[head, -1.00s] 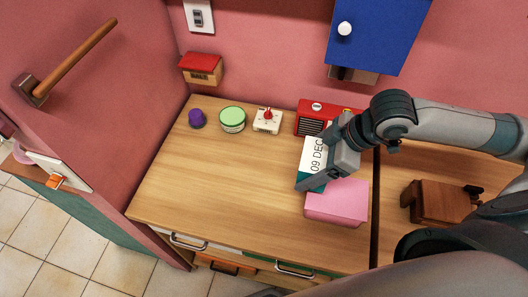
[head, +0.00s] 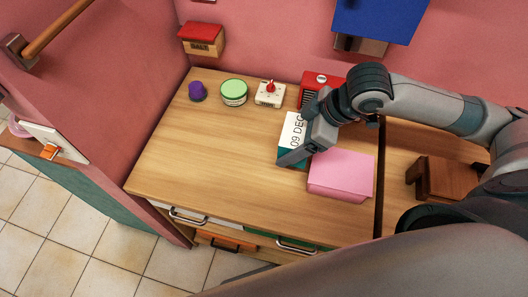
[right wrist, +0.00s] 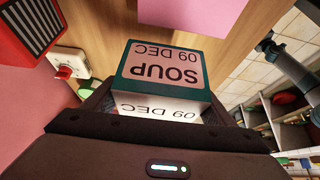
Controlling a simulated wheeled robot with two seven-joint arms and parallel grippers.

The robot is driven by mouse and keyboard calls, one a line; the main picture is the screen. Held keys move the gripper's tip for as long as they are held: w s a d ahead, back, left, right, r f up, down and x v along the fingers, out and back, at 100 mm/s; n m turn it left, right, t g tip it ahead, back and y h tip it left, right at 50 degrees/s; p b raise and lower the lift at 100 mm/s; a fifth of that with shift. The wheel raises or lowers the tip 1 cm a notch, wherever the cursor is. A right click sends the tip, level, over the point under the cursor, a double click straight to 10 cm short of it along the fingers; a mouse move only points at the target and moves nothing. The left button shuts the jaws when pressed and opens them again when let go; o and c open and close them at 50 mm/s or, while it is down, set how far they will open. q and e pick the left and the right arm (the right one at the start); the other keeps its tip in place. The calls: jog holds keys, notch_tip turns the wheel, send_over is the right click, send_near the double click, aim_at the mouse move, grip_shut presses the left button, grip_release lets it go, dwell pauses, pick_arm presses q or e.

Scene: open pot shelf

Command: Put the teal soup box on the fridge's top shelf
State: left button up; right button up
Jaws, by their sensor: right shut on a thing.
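The teal soup box (head: 294,130) is in my right gripper (head: 304,138), near the back right of the wooden counter in the head view. Its white face reads "09 DEC", and teal shows below it. In the right wrist view the soup box (right wrist: 165,68) sits between the fingers, with its "SOUP 09 DEC" label upside down and a white face nearer the palm. My right gripper is shut on it. I cannot tell whether the box touches the counter. My left gripper is not in view. No fridge or top shelf can be made out.
A pink box (head: 342,174) stands close to the right of the soup box. A red radio-like box (head: 309,92) is behind it. A white timer (head: 269,94), a green-lidded jar (head: 233,92) and a purple item (head: 197,91) line the back. The counter's left middle is clear.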

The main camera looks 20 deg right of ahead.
jog(key=w+a+f, duration=0.1)
jog(key=a, duration=0.1)
jog(key=w+a+f+p, duration=0.1)
jog(key=w+a+f, duration=0.1)
jog(key=a+f, duration=0.1)
jog(key=shift+w+a, duration=0.3)
jog(key=shift+f+p, duration=0.7)
jog(key=shift+f, duration=1.25)
jog(key=shift+f, duration=0.1)
jog(key=o, duration=1.4)
